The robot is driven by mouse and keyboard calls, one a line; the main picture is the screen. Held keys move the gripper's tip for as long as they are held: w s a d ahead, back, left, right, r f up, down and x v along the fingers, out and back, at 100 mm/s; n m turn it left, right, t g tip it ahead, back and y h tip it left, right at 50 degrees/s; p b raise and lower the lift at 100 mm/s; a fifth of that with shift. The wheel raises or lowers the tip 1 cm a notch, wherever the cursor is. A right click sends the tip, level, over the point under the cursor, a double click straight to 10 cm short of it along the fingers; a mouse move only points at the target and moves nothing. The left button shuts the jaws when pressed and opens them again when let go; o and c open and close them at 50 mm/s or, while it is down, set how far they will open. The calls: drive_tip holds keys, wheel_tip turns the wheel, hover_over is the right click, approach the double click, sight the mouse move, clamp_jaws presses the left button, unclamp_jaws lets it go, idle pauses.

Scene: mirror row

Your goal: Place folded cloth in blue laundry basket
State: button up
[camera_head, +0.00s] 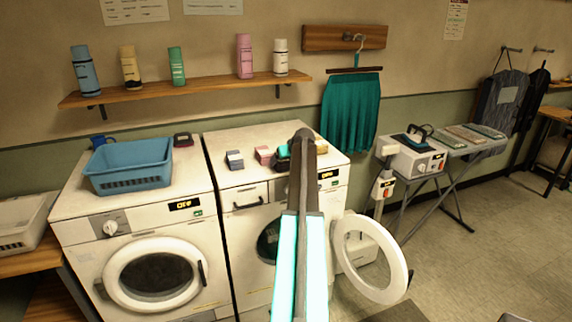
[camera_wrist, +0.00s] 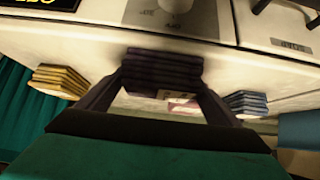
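The blue laundry basket (camera_head: 128,165) stands on top of the left washing machine. Folded cloths lie in a row on the right machine's top: a blue one (camera_head: 234,160), a pink one (camera_head: 264,155) and a yellow one at the right, partly behind my arm. My gripper (camera_head: 284,160) is down at the row, largely hidden by my arm. In the wrist view, a dark folded stack (camera_wrist: 165,68) fills the space between my gripper's two fingers (camera_wrist: 163,85). I cannot tell whether they press on it. The yellow cloth (camera_wrist: 60,80) and the blue cloth (camera_wrist: 247,103) lie on either side.
A shelf (camera_head: 190,89) with several bottles is above the machines. A teal cloth (camera_head: 350,110) hangs on the wall. The right machine's round door (camera_head: 370,258) stands open. A blue mug (camera_head: 99,142) and a dark item (camera_head: 183,140) stand near the basket.

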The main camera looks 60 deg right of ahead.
drive_tip(key=c, duration=0.6)
drive_tip(key=shift+r, duration=0.25)
drive_tip(key=shift+r+b, duration=1.1)
drive_tip(key=shift+r, duration=0.25)
drive_tip(key=shift+s+a+r, duration=0.15)
drive_tip(key=shift+s+a, duration=0.05)
drive_tip(key=s+a+r+b, duration=0.1)
drive_tip(key=s+a+b, duration=0.4)
drive_tip(key=s+a, duration=0.4)
drive_tip(key=shift+s+a+r, duration=0.3)
drive_tip(key=shift+s+a, duration=0.1)
drive_tip(key=shift+a, duration=1.1)
